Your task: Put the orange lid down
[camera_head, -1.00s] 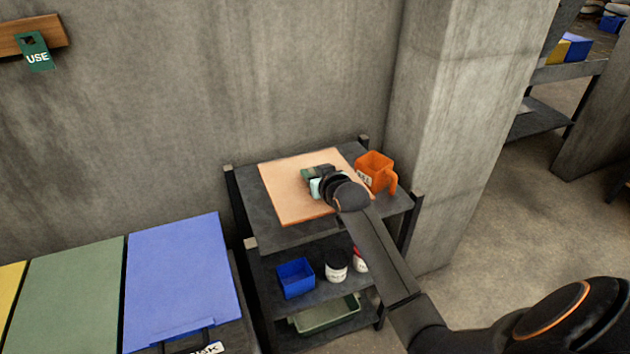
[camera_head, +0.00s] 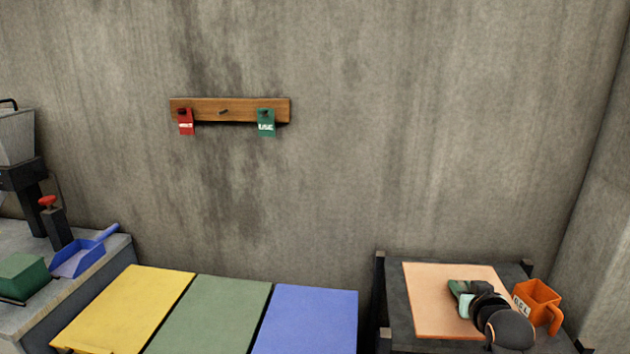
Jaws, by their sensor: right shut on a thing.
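The orange lid (camera_head: 428,302), as I take it, is the flat pale-orange panel lying on the top shelf of a dark rack at the lower right. My right gripper (camera_head: 461,291) is over the middle of this panel and looks down to its surface. It is shut, and its wrist and dark body hide most of the jaws. Whatever part of the panel lies between the fingers is hidden. Green and pale teal pieces show at the gripper's front end. My left gripper is not in view.
An orange handled container (camera_head: 537,300) stands just right of the panel. Yellow (camera_head: 125,305), green (camera_head: 210,312) and blue (camera_head: 308,318) lids lie left of the rack (camera_head: 396,315). A blue scoop (camera_head: 78,260) rests on the left counter. A tag rail (camera_head: 225,108) hangs on the wall.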

